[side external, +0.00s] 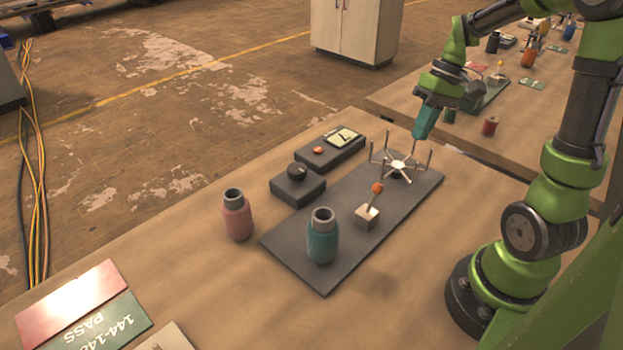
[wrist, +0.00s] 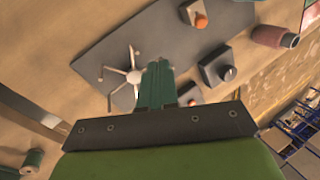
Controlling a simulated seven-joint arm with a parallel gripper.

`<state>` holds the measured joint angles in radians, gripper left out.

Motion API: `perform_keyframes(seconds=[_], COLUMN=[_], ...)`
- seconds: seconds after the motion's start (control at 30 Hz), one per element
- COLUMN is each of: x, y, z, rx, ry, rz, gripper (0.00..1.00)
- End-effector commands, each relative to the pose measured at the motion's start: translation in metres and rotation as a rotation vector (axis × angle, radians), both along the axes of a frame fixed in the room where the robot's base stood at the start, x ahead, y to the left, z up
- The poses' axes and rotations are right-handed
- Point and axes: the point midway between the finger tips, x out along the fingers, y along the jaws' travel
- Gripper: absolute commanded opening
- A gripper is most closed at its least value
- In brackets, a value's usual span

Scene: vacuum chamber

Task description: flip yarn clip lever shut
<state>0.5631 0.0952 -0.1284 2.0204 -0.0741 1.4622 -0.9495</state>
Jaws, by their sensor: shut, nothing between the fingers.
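The lever (side external: 372,201) has an orange ball tip and rises from a small pale block (side external: 367,217) on a dark plate (side external: 300,258). It stands up with a slight lean to the right in the side view. In the wrist view its orange ball (wrist: 201,21) shows near the top, in front of its block. My gripper (side external: 416,137) has teal fingers, shut and empty, above the far end of the plate, beyond the lever and near the white star-shaped holder (side external: 398,167). In the wrist view the gripper (wrist: 158,66) points between that holder and the knob box.
A teal bottle (side external: 322,240) stands on the plate's near end. A pink bottle (side external: 237,217), a knob box (side external: 298,188) and a button box (side external: 331,148) stand left of the plate.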

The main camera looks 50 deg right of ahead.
Motion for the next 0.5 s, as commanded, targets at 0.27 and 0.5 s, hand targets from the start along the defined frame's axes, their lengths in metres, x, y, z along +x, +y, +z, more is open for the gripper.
perform_keyframes(seconds=[0.27, 0.5], x=[0.0006, 0.0005], y=[0.0067, 0.007], z=[0.0084, 0.0084], rx=[0.033, 0.032], ry=[-0.047, -0.049], rz=[0.145, 0.148], gripper=[0.0, 0.0])
